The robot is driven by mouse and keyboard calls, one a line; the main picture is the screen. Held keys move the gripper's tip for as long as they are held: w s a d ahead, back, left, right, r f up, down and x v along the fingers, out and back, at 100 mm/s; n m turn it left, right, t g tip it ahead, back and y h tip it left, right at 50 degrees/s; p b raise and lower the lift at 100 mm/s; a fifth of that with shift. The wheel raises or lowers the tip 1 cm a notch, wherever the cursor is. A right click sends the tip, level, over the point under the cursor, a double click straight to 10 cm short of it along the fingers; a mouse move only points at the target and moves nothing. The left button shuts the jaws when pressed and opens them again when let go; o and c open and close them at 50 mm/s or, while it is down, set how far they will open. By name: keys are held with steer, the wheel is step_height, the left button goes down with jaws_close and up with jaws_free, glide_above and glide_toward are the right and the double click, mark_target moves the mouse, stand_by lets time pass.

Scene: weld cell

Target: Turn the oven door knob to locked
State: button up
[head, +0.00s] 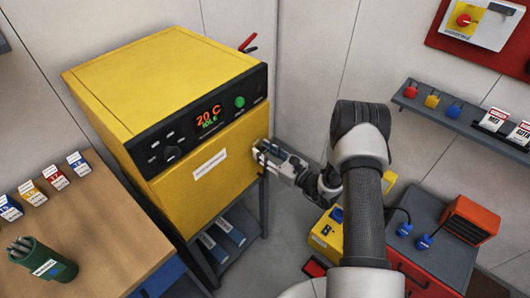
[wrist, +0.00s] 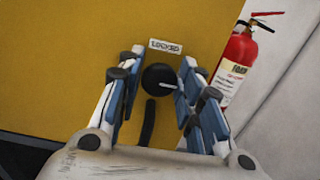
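The yellow oven (head: 215,165) stands on a dark stand, its display reading 20 C and IDLE. In the wrist view the door knob (wrist: 157,78) is a round black dial with a white pointer mark directed right and slightly down. A white LOCKED label (wrist: 165,46) sits above it on the yellow door. My gripper (wrist: 151,84) is open, with its blue-padded fingers on either side of the knob. The right finger is very close to the knob; I cannot tell if it touches. In the head view my gripper (head: 262,152) is at the door's right edge and hides the knob.
A black curved bar (wrist: 148,122) is below the knob. A red fire extinguisher (wrist: 237,60) stands right of the oven by the wall. A wooden bench (head: 85,225) is at left. A grey cabinet (head: 440,255) and a yellow case (head: 328,238) are at right.

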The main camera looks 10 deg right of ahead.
steer(key=c, duration=0.5)
steer(key=shift+c, duration=0.2)
steer(key=shift+n, duration=0.3)
steer(key=n+b, duration=0.2)
steer(key=n, duration=0.1)
steer(key=shift+f, duration=0.15)
steer(key=n+b, duration=0.3)
steer(key=n, duration=0.2)
steer(key=shift+s+a, duration=0.1)
steer(key=shift+a, duration=0.05)
steer(key=n+b, duration=0.2)
steer(key=n, duration=0.7)
steer(key=shift+n, duration=0.3)
